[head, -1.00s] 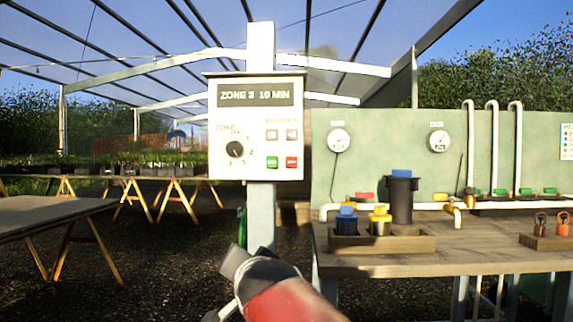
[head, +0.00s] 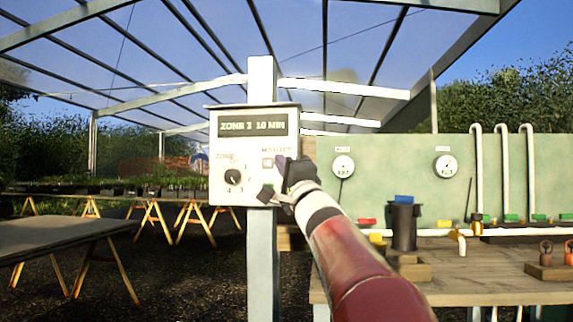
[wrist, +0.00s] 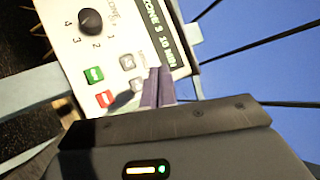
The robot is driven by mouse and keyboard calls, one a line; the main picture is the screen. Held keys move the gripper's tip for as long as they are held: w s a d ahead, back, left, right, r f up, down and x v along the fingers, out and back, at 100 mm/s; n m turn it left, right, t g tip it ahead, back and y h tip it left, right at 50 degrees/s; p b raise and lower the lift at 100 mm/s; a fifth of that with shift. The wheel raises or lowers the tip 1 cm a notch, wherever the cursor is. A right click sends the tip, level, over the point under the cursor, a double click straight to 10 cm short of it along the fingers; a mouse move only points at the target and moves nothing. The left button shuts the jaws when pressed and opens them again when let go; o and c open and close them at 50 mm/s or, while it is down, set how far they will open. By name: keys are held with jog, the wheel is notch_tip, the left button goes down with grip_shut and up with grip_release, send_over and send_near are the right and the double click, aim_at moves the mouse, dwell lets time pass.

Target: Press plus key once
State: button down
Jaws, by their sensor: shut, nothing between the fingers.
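A white control box (head: 226,160) on a post has a display (head: 252,126) that appears to read ZONE 3 10 MIN. Two grey keys sit below it. The left one (head: 267,162) shows in the head view; my gripper (head: 281,165) hides the right one. In the wrist view both the left grey key (wrist: 127,61) and the right grey key (wrist: 138,85) show. Their markings are too small to read, so I cannot tell which is plus. My gripper (wrist: 157,70) is shut and empty, its tips close to the right grey key; contact cannot be told.
A green key (wrist: 94,75) and a red key (wrist: 104,99) lie close beside the grey ones. A zone dial (head: 232,177) is at the box's left. A wooden bench (head: 480,284) with pots and pipes stands at right; a grey table (head: 60,240) at left.

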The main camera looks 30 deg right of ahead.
jog(key=w+d+p, duration=0.4)
jog(key=w+d, duration=0.1)
jog(key=w, duration=0.2)
jog(key=shift+w, duration=0.15)
dwell(0.3)
jog(key=shift+w, duration=0.1)
dwell(1.9)
jog(key=shift+w+d, duration=0.2)
jog(key=shift+w, duration=0.05)
jog(key=shift+w+d, duration=0.2)
jog(key=shift+w, duration=0.1)
dwell(0.7)
jog(key=shift+s+a, duration=0.1)
jog(key=shift+s, duration=0.05)
jog(key=shift+s+a, duration=0.35)
jog(key=shift+s, duration=0.15)
